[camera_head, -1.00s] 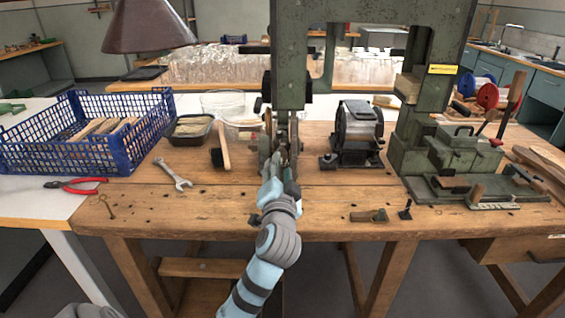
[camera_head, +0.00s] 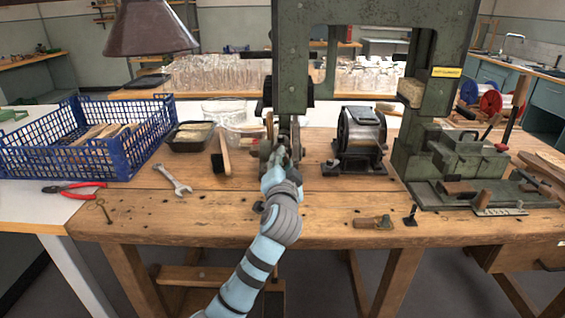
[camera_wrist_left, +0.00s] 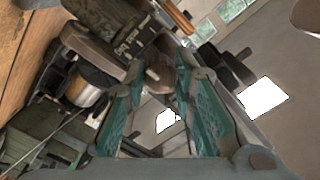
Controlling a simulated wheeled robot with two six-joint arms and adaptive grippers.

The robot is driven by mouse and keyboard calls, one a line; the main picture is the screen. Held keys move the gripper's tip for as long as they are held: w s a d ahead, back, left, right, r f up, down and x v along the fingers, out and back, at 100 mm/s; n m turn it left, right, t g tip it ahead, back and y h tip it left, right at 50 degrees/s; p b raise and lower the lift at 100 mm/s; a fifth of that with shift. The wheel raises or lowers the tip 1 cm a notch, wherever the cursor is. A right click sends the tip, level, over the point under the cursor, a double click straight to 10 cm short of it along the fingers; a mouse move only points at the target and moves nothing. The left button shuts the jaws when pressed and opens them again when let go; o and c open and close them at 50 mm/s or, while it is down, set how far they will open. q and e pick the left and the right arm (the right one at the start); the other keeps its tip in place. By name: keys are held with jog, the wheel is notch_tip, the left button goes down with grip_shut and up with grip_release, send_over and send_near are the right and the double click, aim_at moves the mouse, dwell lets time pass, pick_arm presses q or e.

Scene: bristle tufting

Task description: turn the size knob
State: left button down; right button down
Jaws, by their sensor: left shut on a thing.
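The green tufting machine (camera_head: 291,75) stands at the back middle of the wooden bench, with its lower works just beyond my left gripper (camera_head: 283,158). In the left wrist view, the teal fingers of my left gripper (camera_wrist_left: 160,80) come together on a small, dull knob (camera_wrist_left: 155,73). I take it to be the size knob, on the front of the machine. The fingers hide most of it, so I cannot tell its setting. In the head view the gripper and wrist cover the knob. My right gripper is in neither view.
A brush (camera_head: 218,160) and a wrench (camera_head: 173,180) lie left of my arm. A blue crate (camera_head: 112,158) and red pliers (camera_head: 75,188) are farther left. A dark machine with a metal drum (camera_head: 362,135) stands close on the right. The bench front is mostly clear.

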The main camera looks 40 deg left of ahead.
pick_arm(q)
jog(key=shift+f+n+b, duration=0.1)
jog(key=shift+n+b, duration=0.2)
jog(key=shift+n, duration=4.2)
jog(key=c, duration=1.6)
grip_release()
jog(key=v, duration=0.7)
jog(key=shift+s+d, duration=0.2)
jog(key=shift+s, duration=0.05)
